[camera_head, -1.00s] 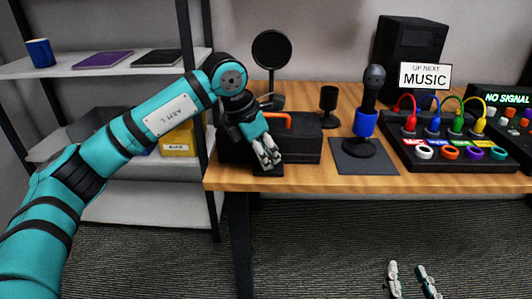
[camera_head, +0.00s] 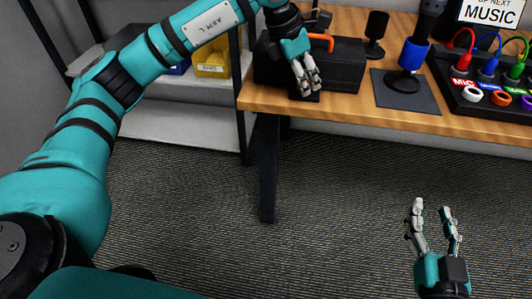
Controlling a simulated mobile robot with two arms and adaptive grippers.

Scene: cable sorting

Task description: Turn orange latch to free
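An orange bar (camera_head: 322,39), perhaps the latch, shows on top of a black box (camera_head: 346,68) near the table's left end. Part of the bar and the box's left side are hidden behind my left gripper (camera_head: 309,88). The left gripper points down in front of the box, its fingers close together with a narrow gap. I cannot tell whether it touches the box. My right gripper (camera_head: 432,207) is open and empty, fingers up, low in the picture over the floor and well away from the table.
A black microphone with a blue band (camera_head: 412,54) stands on a dark mat (camera_head: 427,105) right of the box. A black panel (camera_head: 493,106) with coloured cables and rings lies further right. A shelf (camera_head: 188,122) with a yellow bin (camera_head: 212,62) stands left. The floor is clear.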

